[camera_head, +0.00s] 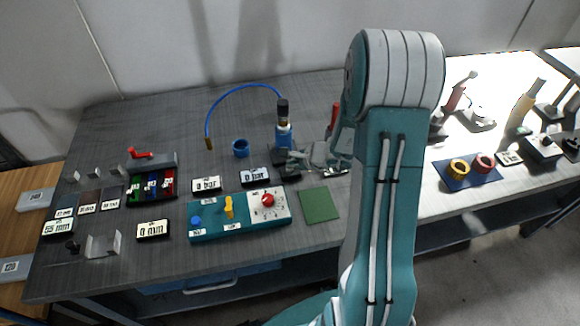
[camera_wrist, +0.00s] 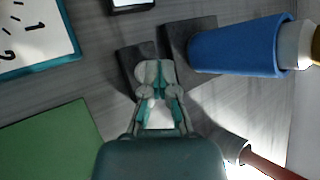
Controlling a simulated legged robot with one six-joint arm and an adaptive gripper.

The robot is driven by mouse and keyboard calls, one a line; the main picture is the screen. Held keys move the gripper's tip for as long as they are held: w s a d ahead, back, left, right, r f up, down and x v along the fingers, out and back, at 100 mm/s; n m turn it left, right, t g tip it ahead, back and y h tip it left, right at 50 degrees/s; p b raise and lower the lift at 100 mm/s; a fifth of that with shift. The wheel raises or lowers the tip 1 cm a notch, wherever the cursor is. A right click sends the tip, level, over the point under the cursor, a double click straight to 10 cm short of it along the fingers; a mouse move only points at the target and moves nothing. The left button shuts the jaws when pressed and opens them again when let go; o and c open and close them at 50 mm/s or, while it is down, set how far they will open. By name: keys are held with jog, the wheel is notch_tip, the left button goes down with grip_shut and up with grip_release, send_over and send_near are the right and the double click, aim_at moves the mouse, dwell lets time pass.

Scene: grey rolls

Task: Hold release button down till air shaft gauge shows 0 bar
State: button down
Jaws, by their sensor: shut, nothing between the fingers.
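My gripper (camera_wrist: 155,72) is shut and empty. In the wrist view its fingertips are over a dark block (camera_wrist: 130,58), covering part of it; I cannot tell whether they touch. No release button can be made out; the fingers may hide it. In the head view my gripper (camera_head: 290,160) is beside the base of the blue air shaft (camera_head: 284,136), which also lies at the upper right of the wrist view (camera_wrist: 235,46). The display (camera_head: 255,176) in front of it seems to read 0 bar; a second bar display (camera_head: 206,185) stands to its left.
A teal panel (camera_head: 240,232) with a yellow lever, a blue knob and a red dial is in front. A green mat (camera_head: 319,205) lies to its right. A blue hose (camera_head: 235,91) arches over a blue cup (camera_head: 241,148). The back left of the table is clear.

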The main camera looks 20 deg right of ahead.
jog(key=shift+r, duration=0.85)
jog(key=shift+r, duration=0.1)
jog(key=shift+r, duration=2.45)
